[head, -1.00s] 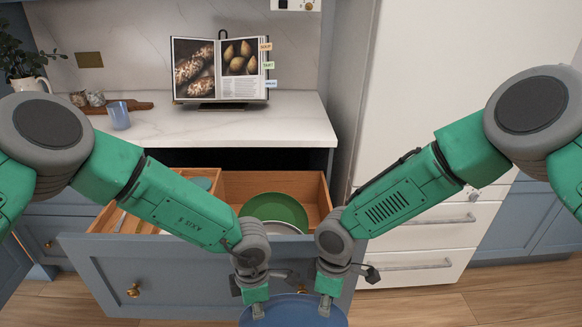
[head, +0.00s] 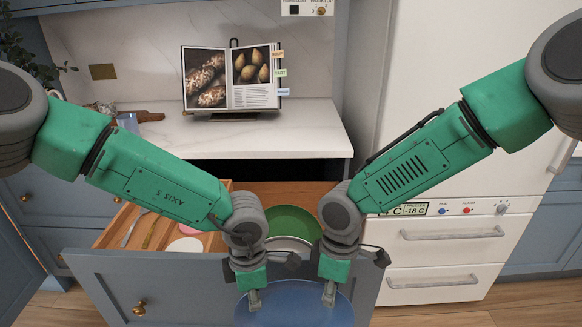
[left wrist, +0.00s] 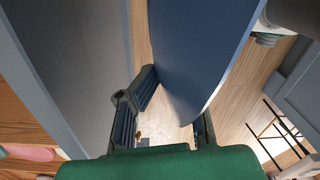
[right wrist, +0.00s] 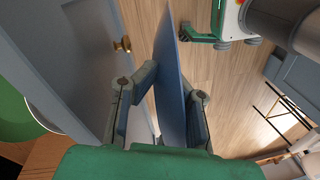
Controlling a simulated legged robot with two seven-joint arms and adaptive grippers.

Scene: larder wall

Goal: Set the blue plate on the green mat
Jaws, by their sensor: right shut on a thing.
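The blue plate (head: 295,306) is held low in front of the open drawer's face, its bottom cut off by the head view's edge. My right gripper (head: 329,296) is shut on its rim at the right; the rim also shows between the fingers in the right wrist view (right wrist: 171,90). My left gripper (head: 254,300) is at the rim's left. In the left wrist view its fingers stand apart, with the plate (left wrist: 195,55) between them and floor showing beside it. I cannot make out a green mat.
The open drawer (head: 200,290) holds a green round dish (head: 292,222), a pale dish below it, cutlery and a pink item. A white fridge (head: 460,130) stands right.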

